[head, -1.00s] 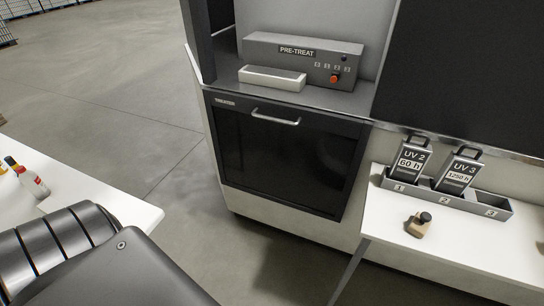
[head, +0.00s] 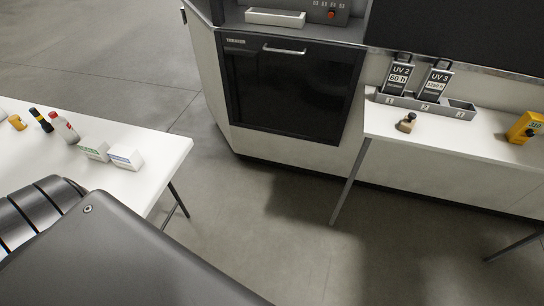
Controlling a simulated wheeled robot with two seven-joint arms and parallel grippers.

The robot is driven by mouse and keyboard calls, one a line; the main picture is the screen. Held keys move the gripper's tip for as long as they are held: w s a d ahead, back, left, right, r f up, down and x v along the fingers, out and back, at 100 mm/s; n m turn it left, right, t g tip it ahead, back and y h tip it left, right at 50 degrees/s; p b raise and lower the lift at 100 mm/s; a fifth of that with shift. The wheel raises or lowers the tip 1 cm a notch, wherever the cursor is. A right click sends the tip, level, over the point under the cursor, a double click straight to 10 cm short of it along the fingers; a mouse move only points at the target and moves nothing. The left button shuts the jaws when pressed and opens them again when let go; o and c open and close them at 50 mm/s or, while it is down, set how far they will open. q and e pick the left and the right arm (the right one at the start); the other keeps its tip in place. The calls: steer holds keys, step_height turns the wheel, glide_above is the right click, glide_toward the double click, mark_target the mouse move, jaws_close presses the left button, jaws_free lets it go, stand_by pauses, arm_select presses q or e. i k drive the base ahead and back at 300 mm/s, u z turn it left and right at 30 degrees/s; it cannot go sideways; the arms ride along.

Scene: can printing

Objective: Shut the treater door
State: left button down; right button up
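The treater door (head: 290,90) is a dark, glossy panel with a silver bar handle (head: 284,51) along its top and a treater label at its upper left. It stands upright in the front of the light-coloured machine and looks flush with it, with no clear gap showing. Neither of my grippers is in view, and nothing touches the door.
A white table (head: 168,158) with bottles and two small boxes stands at the left. Bare floor (head: 270,225) lies between.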

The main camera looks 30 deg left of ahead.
mark_target(304, 90)
steer(key=u, duration=0.15)
steer(key=k, duration=0.2)
steer(key=z, duration=0.85)
steer(key=i, duration=0.9)
steer(key=z, duration=0.1)
